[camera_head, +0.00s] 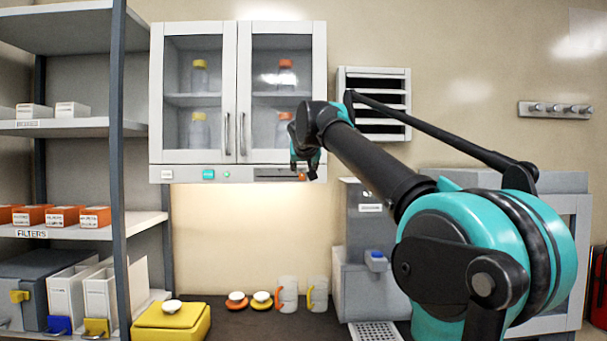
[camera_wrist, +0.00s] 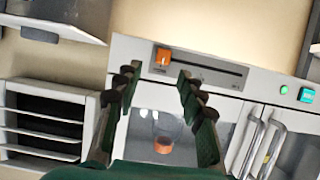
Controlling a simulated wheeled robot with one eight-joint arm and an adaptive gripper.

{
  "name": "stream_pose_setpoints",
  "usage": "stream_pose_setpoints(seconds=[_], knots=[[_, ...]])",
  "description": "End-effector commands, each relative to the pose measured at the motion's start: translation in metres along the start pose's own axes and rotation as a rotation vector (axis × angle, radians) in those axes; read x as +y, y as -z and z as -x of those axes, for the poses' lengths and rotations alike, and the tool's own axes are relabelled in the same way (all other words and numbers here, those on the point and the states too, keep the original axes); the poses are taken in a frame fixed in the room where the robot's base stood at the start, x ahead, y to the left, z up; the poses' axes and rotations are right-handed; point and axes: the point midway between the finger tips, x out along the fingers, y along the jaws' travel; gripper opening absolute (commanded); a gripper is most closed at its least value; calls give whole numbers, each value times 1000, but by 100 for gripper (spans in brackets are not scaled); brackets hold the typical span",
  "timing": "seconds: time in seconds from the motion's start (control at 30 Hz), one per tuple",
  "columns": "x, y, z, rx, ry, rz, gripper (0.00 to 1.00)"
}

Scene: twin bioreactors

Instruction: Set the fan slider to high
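The fan slider is an orange knob (camera_wrist: 163,57) on a dark slot (camera_wrist: 210,68) in the panel along the cabinet's lower edge. In the wrist view, which is turned over, the knob sits at the slot's left end. In the head view the slider knob (camera_head: 302,177) is at the right end of the slot (camera_head: 274,173). My gripper (camera_wrist: 157,76) is open, and the knob appears just beyond and between its fingertips. No contact shows, and the remaining gap is hard to judge. In the head view my gripper (camera_head: 303,167) is in front of the cabinet's lower right corner.
The glass-door cabinet (camera_head: 233,95) holds bottles. A green button (camera_head: 208,174) and small green light (camera_head: 227,175) are left of the slot. A slatted rack (camera_head: 376,132) hangs to the right. Cups and mugs (camera_head: 288,294) stand on the dark counter below.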

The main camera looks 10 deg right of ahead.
Motion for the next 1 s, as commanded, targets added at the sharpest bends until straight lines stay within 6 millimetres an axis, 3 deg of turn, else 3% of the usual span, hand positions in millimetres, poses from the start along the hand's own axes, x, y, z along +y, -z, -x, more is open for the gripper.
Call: stream_pose_setpoints(seconds=[0.2,0.4,0.87,1.0], knots=[[0,0,38,-1,0,-1,40],[0,0,52,0,0,0,40],[0,0,53,-1,0,-1,40],[4,-17,44,-22,-11,0,40]])
